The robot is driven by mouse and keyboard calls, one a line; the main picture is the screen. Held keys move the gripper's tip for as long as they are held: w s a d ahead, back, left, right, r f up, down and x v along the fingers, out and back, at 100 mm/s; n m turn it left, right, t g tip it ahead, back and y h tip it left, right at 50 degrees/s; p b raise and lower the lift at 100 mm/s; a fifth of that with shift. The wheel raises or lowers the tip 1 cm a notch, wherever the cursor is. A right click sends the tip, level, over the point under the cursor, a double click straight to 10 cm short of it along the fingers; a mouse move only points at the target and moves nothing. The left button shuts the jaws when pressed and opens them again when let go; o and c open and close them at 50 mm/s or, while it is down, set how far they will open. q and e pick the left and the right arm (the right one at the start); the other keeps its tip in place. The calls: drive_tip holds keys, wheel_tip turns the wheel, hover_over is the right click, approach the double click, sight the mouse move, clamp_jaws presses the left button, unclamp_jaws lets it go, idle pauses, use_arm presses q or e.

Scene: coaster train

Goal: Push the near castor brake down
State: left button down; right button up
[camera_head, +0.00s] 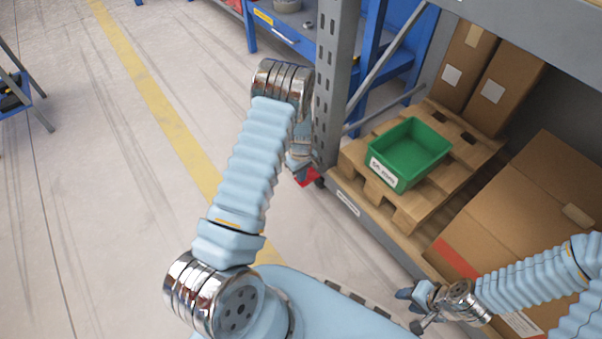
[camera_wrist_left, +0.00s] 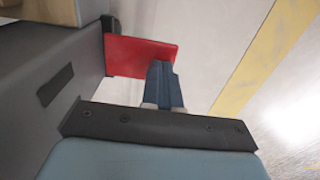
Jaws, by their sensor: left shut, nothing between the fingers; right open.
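The castor brake is a red flat lever (camera_head: 309,180) at the foot of the grey rack post in the head view. It also shows in the left wrist view as a red plate (camera_wrist_left: 130,57) sticking out from a dark mount. My left gripper (camera_head: 299,174) is down at the lever, partly hidden by its own arm. In the left wrist view its blue-grey fingers (camera_wrist_left: 163,68) are shut and empty, overlapping the lever's outer end. I cannot tell whether they touch it. The castor wheel is mostly hidden. My right gripper (camera_head: 412,306) is open and empty at lower right.
The grey rack post (camera_head: 335,85) stands right beside my left arm. A green bin (camera_head: 410,152) sits on a wooden pallet (camera_head: 350,160) on the low shelf, with cardboard boxes (camera_head: 545,205) around it. The floor (camera_head: 110,200) to the left is open, crossed by a yellow line.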

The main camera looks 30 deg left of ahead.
use_arm(q)
drive_tip(key=shift+s+f, duration=0.1)
drive_tip(key=shift+f, duration=0.15)
use_arm(e)
drive_tip(key=shift+f, duration=0.25)
use_arm(q)
drive_tip(key=shift+s+a+f+b, duration=0.15)
drive_tip(key=shift+s+f+b, duration=0.1)
drive_tip(key=shift+f+b, duration=1.4)
drive_tip(key=shift+f, duration=0.15)
use_arm(e)
drive_tip(key=shift+f, duration=1.4)
use_arm(q)
drive_tip(key=shift+s, duration=0.1)
